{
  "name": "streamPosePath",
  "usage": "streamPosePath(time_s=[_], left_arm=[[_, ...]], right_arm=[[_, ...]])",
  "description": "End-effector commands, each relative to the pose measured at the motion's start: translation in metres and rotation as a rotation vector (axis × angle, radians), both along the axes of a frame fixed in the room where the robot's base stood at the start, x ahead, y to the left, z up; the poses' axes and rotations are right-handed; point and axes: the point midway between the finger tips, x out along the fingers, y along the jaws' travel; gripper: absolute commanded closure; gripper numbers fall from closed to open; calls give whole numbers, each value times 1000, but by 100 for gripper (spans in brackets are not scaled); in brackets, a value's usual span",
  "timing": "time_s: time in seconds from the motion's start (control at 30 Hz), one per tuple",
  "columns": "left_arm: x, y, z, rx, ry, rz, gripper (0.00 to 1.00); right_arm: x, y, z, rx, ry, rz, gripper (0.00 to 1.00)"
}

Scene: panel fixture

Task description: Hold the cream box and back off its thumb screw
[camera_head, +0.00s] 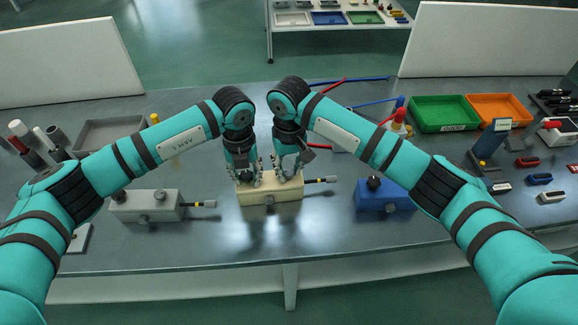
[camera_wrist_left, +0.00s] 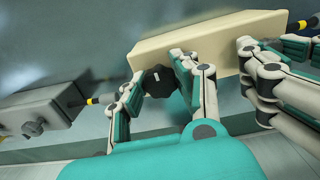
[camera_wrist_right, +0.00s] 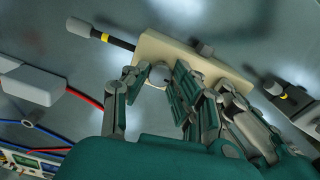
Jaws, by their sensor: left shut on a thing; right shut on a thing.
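The cream box (camera_head: 270,196) sits on the bench in the middle, with a small grey knob (camera_head: 268,200) on its front. My left gripper (camera_head: 247,175) is over the box's left part; in the left wrist view its fingers close around a black knob (camera_wrist_left: 158,80) on the box. My right gripper (camera_head: 288,175) is over the right part; in the right wrist view its fingers are around a round silver screw head (camera_wrist_right: 159,76), partly hidden by them. A dark rod with a yellow band (camera_wrist_right: 121,44) sticks out of the box's right end.
A grey box (camera_head: 150,206) stands to the left and a blue box (camera_head: 390,198) to the right, both close. Green (camera_head: 443,112) and orange (camera_head: 498,108) trays lie at the back right. A grey tray (camera_head: 105,134) is at the back left. Bench in front of the cream box is clear.

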Motion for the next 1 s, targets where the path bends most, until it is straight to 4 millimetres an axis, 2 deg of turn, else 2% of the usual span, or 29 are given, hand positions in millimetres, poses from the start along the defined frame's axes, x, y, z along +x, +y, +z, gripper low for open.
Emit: streamPosePath(time_s=[0.2, 0.5, 1.0], left_arm=[[0, 0, 0, -1, -1, 0, 100], [0, 0, 0, -1, -1, 0, 100], [0, 0, 0, -1, -1, 0, 100]], right_arm=[[0, 1, 1, 3, -1, 171, 100], [0, 1, 1, 2, -1, 321, 100], [0, 1, 1, 4, -2, 372, 100]])
